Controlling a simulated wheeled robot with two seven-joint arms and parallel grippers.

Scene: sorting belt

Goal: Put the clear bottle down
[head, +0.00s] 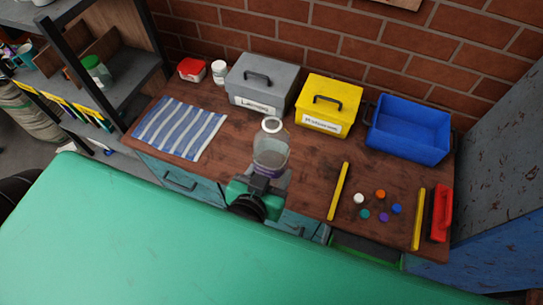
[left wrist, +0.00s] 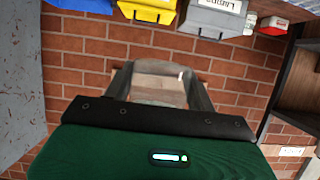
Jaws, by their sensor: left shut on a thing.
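The clear bottle (head: 270,147) has a pale rim at its top and a purple band low down. It looks upright, over the front part of the brown worktop (head: 215,165), in front of the grey box. My left gripper (head: 268,176) is shut on its lower part. In the left wrist view the bottle (left wrist: 160,84) shows between the two fingers of the gripper (left wrist: 160,95). The bottle's base is hidden by the gripper, so I cannot tell whether it touches the worktop. My right gripper is not in view.
A striped cloth (head: 180,128) lies left. A grey box (head: 262,78), a yellow box (head: 328,103) and an open blue bin (head: 410,130) stand along the brick wall. Several small coloured discs (head: 380,194) lie between yellow bars (head: 338,192). Bare wood lies between cloth and bottle.

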